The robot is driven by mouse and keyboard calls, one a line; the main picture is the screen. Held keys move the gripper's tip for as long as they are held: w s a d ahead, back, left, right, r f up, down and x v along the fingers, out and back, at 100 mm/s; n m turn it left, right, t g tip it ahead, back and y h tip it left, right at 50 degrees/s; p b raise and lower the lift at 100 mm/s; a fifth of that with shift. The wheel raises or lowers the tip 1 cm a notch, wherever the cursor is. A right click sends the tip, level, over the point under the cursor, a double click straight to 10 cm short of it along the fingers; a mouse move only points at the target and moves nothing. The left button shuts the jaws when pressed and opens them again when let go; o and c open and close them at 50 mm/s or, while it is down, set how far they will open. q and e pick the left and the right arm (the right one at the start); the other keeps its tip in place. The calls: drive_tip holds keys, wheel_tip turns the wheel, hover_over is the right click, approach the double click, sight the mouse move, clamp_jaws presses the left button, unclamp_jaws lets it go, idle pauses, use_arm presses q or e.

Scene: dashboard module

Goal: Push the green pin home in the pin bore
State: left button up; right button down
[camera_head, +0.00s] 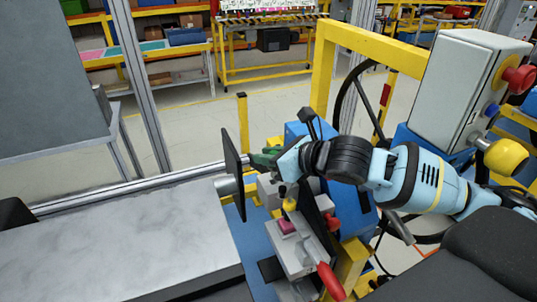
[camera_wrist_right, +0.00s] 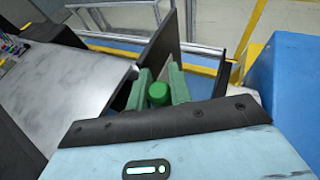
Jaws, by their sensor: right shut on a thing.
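The green pin (camera_wrist_right: 158,93) shows as a bright green round end between the pale green fingers of my right gripper (camera_wrist_right: 157,87) in the right wrist view. The fingers are closed around it. In the head view my right gripper (camera_head: 264,160) reaches left toward an upright black panel (camera_head: 235,172). The pin is not clearly separable from the green fingers there. The gripper's tips are close to the panel's right face; I cannot tell whether the pin touches it. The panel also shows in the right wrist view (camera_wrist_right: 160,45). The pin bore is not visible. My left gripper is not in view.
A clamp fixture with a red handle (camera_head: 331,281) stands below my right gripper. A grey control box (camera_head: 462,85) and yellow frame (camera_head: 324,68) are at the right. A wide grey bench surface (camera_head: 110,255) is at lower left. A metal cylinder (camera_head: 226,186) sits behind the panel.

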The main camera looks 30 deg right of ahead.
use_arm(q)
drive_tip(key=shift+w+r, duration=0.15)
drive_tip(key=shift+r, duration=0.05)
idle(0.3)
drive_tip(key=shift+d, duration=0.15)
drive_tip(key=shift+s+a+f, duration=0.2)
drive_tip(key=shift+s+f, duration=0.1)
use_arm(e)
drive_tip(key=shift+f, duration=0.8)
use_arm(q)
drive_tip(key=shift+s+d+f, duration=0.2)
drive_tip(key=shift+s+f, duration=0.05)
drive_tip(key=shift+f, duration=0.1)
use_arm(e)
drive_tip(key=shift+f, duration=0.75)
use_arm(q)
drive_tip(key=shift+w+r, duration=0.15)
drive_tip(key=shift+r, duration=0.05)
use_arm(e)
drive_tip(key=shift+r, duration=0.15)
